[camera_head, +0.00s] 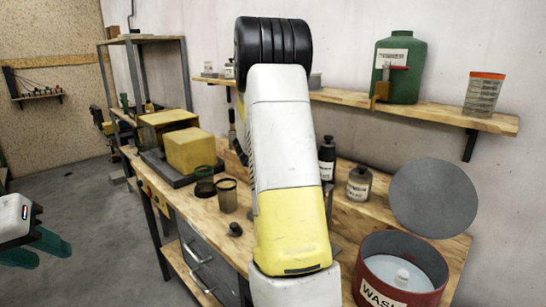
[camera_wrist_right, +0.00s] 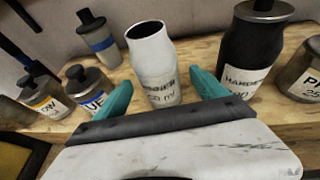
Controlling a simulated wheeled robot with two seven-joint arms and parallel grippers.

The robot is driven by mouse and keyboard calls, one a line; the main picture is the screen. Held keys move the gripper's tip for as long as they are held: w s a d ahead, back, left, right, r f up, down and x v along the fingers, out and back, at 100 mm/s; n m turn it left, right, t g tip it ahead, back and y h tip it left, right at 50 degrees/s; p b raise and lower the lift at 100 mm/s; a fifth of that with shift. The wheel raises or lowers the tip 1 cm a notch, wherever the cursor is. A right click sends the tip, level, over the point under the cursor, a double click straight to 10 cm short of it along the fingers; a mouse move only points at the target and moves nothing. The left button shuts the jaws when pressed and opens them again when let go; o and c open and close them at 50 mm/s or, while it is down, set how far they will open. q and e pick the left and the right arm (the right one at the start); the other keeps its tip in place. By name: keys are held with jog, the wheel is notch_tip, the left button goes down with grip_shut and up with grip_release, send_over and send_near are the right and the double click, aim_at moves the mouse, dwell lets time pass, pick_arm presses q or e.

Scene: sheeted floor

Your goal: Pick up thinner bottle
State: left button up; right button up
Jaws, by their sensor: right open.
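In the right wrist view, a pale grey-white bottle (camera_wrist_right: 152,62) with an open round mouth stands tilted in the picture. Its label is partly legible and appears to end in "NNER". My right gripper (camera_wrist_right: 160,82) is open, with one teal finger on each side of this bottle; I cannot tell whether they touch it. The lower end of the bottle is hidden behind the gripper body. In the head view my right arm covers this part of the bench. My left gripper (camera_head: 36,249) is open and empty over the floor at the left edge.
A black bottle labelled like hardener (camera_wrist_right: 252,50) stands close right of the right gripper. Small bottles (camera_wrist_right: 92,85) stand on its left.

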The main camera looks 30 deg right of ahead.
jog(key=x, duration=0.4)
jog(key=shift+w+a+f, duration=0.1)
jog(key=shift+f, duration=0.1)
jog(key=shift+r, duration=0.1)
grip_shut()
